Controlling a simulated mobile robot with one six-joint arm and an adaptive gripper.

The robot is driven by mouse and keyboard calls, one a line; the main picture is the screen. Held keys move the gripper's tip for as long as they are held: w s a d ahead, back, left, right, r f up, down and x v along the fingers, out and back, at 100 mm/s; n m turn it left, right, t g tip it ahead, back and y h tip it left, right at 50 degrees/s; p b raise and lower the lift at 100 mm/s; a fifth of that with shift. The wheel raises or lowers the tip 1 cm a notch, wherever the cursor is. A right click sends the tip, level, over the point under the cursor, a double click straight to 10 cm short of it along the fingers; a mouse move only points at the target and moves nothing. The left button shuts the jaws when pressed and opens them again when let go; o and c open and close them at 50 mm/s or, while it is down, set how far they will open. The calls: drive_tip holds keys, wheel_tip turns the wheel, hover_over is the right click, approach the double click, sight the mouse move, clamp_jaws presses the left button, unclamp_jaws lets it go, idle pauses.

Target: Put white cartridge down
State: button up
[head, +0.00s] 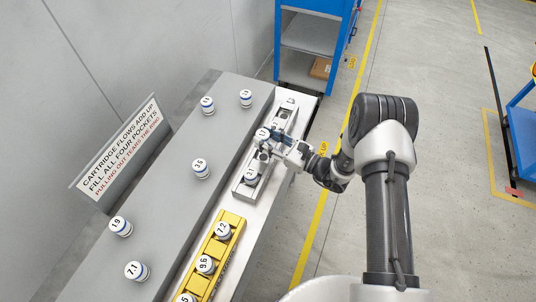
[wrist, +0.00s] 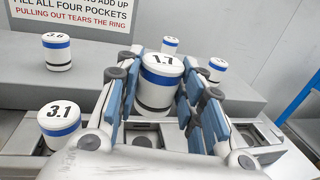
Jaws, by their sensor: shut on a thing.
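My gripper (wrist: 160,95) is shut on a white cartridge (wrist: 160,82) with blue and black bands; its label seems to read 1.7. In the head view my gripper (head: 276,143) and this cartridge (head: 262,134) are over the middle of the grey rack (head: 240,190). The held cartridge is upright; its lower end is partly hidden by the fingers, and I cannot tell whether it touches a pocket. A cartridge marked 3.1 (wrist: 60,122) sits in the rack's near pocket, left of my gripper in the wrist view. Empty pockets show beside the fingers.
A yellow rack (head: 238,222) holds several cartridges nearer the front. Loose cartridges, including 3.6 (head: 200,168), 1.9 (head: 121,226) and 7.1 (head: 136,270), stand on the raised grey shelf (head: 165,200). A sign (head: 121,150) stands along the wall. A blue shelf unit (head: 310,45) is behind.

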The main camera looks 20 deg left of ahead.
wheel_tip(320, 180, down, 7)
drive_tip(key=shift+f+b, duration=0.15)
drive_tip(key=shift+b, duration=0.65)
drive_tip(key=shift+f, duration=0.1)
drive_tip(key=shift+f+b, duration=0.2)
drive_tip(key=shift+b, duration=0.1)
drive_tip(key=o, duration=1.1)
drive_tip(key=shift+r, duration=0.1)
drive_tip(key=shift+o, duration=0.2)
drive_tip(key=shift+r, duration=0.1)
drive_tip(key=shift+d+r+p, duration=0.1)
drive_tip(key=shift+d+p, duration=0.2)
drive_tip(key=shift+p, duration=0.1)
drive_tip(key=p+v, duration=0.1)
drive_tip(key=v, duration=1)
drive_tip(key=shift+d, duration=0.25)
drive_tip(key=shift+s+r, duration=0.1)
